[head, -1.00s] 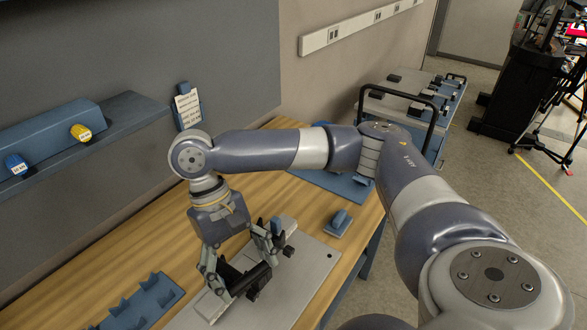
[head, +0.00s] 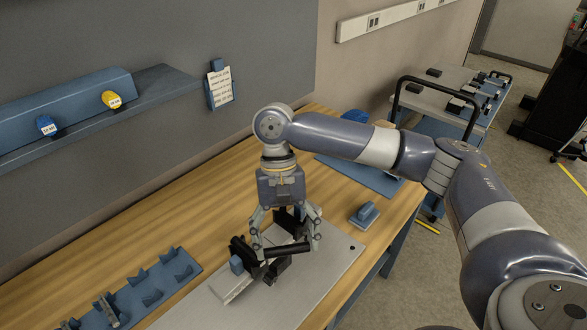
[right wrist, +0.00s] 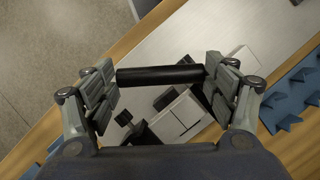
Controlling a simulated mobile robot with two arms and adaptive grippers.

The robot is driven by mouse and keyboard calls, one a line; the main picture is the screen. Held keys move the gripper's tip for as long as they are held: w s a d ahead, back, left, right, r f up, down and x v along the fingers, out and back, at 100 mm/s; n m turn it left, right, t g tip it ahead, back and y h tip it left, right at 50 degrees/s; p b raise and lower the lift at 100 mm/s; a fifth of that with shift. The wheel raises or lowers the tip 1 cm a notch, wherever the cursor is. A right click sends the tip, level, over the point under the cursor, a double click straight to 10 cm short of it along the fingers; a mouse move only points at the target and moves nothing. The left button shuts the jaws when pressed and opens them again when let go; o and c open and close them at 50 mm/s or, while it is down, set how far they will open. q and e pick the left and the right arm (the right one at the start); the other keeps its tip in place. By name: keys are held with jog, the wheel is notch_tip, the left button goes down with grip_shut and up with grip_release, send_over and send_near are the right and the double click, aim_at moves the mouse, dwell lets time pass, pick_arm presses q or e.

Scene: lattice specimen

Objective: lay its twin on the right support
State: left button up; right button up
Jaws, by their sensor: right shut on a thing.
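My right gripper (head: 287,245) is shut on a black roller (head: 285,251), one finger at each end, and holds it level above a light metal plate (head: 330,262). The roller (right wrist: 160,76) also spans between the fingers in the right wrist view. Beneath and behind it are black support blocks; one (head: 240,249) shows at its left and another (head: 291,217) behind the fingers. I cannot tell whether the roller touches a support. A pale block (right wrist: 181,116) shows beyond the roller in the right wrist view. My left gripper is not in view.
A blue notched rack (head: 152,285) lies at the front left of the wooden bench. A small blue block on a base (head: 365,213) stands right of the plate. A wall shelf (head: 150,92) carries blue and yellow tagged items. A cart (head: 436,97) stands behind.

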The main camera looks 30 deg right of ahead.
pick_arm(q)
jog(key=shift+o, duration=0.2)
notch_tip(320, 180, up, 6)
jog(key=p, duration=0.4)
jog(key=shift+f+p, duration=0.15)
jog(key=shift+p, duration=0.2)
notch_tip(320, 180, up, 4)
jog(key=p, duration=0.4)
pick_arm(e)
jog(key=w+d+r+m+t+y, duration=0.1)
jog(key=w+d+r+m, duration=0.15)
jog(key=w+m, duration=0.25)
jog(key=w+d+r+m+t+y, duration=0.1)
jog(key=w+d+r+m+y, duration=0.1)
jog(key=w+d+m, duration=0.25)
jog(key=shift+m+t, duration=0.4)
jog(key=shift+m, duration=0.05)
jog(key=f+b, duration=0.2)
jog(key=b, duration=0.1)
jog(key=w+f+b, duration=0.1)
jog(key=f+b, duration=0.1)
jog(key=f, duration=0.1)
jog(key=shift+w+d+f+b, duration=0.1)
jog(key=shift+w+d+b, duration=0.1)
jog(key=shift+b, duration=0.2)
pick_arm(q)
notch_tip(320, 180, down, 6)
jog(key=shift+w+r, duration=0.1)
pick_arm(e)
jog(key=shift+s, duration=0.1)
